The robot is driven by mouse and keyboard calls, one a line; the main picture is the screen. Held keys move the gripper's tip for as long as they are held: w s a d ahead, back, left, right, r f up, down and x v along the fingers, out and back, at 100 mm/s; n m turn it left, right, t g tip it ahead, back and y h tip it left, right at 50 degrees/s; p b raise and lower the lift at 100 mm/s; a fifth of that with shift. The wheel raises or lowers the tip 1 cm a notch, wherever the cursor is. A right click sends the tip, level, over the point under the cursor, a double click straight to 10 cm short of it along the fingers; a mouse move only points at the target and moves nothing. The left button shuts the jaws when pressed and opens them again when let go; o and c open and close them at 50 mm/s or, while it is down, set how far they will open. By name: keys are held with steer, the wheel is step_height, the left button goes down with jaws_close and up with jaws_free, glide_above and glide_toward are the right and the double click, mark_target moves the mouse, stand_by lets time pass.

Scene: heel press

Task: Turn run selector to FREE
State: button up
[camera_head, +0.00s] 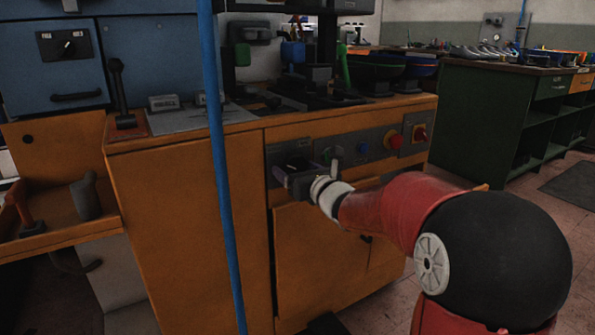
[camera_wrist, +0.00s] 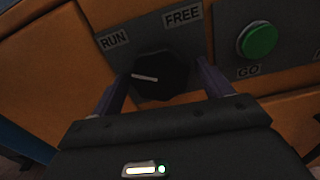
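The run selector (camera_wrist: 160,76) is a black knob on a grey panel, seen in the wrist view. Its white pointer line points left, to the RUN side. The RUN label (camera_wrist: 114,38) is at its upper left and the FREE label (camera_wrist: 182,17) at its upper right. My gripper (camera_wrist: 160,88) is open, with one finger on each side of the knob and what looks like a small gap at each side. In the head view my gripper (camera_head: 298,178) is at the left end of the orange cabinet's control panel and largely hides the selector.
A green GO button (camera_wrist: 258,41) is right of the selector. Further right on the panel are a blue button (camera_head: 362,148), a red button (camera_head: 395,141) and a red-yellow switch (camera_head: 420,133). A blue upright pole (camera_head: 222,170) stands left of my gripper. An open drawer (camera_head: 55,215) juts out at left.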

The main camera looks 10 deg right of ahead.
steer(key=c, duration=0.8)
steer(key=shift+c, duration=0.2)
